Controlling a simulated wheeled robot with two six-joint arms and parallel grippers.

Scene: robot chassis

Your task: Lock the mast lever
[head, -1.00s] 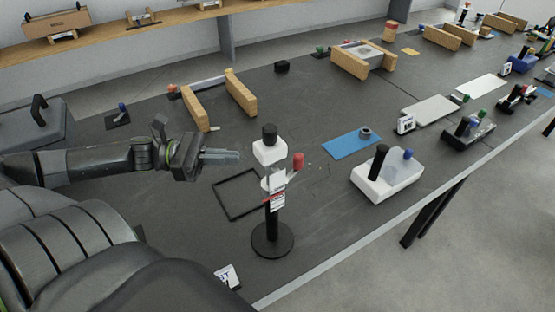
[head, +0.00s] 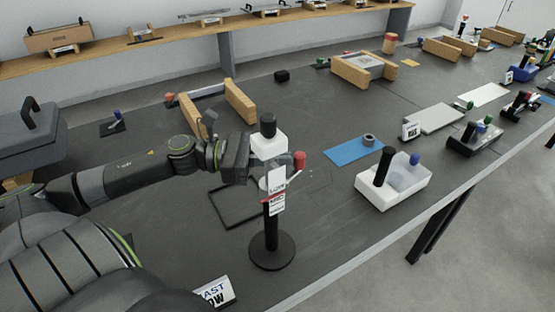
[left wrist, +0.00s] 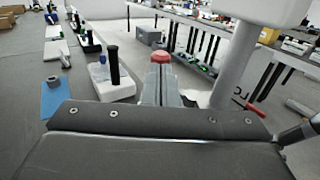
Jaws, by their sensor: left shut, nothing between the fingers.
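The mast (head: 271,230) stands upright on a round black base, with a white block and black knob at its top and labels on its post. Its lever ends in a red knob (head: 299,160), pointing right of the post. My left gripper (head: 287,159) is shut and empty, reaching past the mast just under the white block. Its fingertips are at the red knob; whether they touch it I cannot tell. In the left wrist view the red knob (left wrist: 162,57) is straight beyond the fingertips (left wrist: 160,72), and the pale mast post (left wrist: 236,65) is to their right. My right gripper is not in view.
A white box with a black handle (head: 382,167) and blue knob stands right of the mast. A blue mat (head: 345,152) with a grey ring lies behind it. A label card (head: 216,292) is near the front edge. Wooden blocks (head: 240,101) stand farther back.

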